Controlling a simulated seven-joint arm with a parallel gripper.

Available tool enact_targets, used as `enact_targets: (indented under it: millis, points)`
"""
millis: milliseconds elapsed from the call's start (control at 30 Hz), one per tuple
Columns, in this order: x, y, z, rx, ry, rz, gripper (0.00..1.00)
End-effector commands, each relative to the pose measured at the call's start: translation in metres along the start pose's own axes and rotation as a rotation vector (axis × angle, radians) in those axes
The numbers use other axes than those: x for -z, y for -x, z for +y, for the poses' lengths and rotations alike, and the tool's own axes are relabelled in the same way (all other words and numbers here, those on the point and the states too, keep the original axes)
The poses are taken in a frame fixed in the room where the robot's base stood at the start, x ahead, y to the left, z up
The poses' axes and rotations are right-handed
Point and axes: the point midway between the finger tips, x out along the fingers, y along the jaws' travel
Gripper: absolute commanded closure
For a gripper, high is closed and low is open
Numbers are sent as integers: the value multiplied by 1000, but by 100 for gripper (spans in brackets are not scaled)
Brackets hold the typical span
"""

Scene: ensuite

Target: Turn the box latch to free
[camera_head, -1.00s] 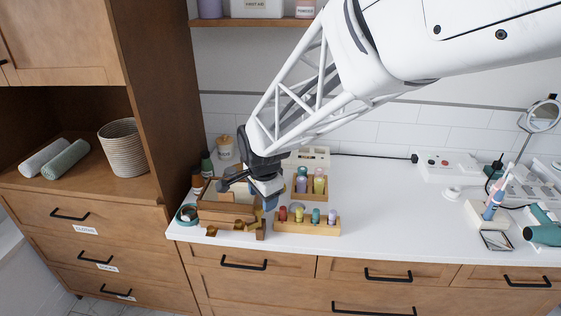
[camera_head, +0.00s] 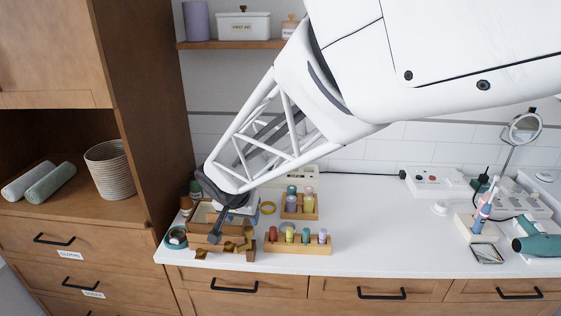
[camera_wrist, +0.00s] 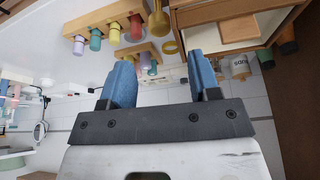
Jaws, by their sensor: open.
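The wooden box (camera_head: 203,219) stands at the left end of the white counter. Brass-coloured fittings (camera_head: 228,247) show at its front; I cannot tell the latch's exact position. In the wrist view the box (camera_wrist: 262,32) is at the upper right, and a brass piece (camera_wrist: 158,22), perhaps the latch, is beside its edge.
A wooden rack (camera_head: 298,247) with several coloured pegs stands right of the box, with another rack (camera_head: 299,213) behind it. A yellow ring (camera_head: 267,208) lies near the box. The middle counter (camera_head: 380,220) is clear.

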Motion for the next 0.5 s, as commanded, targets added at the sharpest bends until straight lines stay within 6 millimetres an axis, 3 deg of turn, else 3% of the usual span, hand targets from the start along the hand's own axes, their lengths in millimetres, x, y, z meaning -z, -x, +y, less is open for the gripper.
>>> enact_targets:
  millis: [500]
  points:
    - [0, -48, 0, -2, 0, -2, 44]
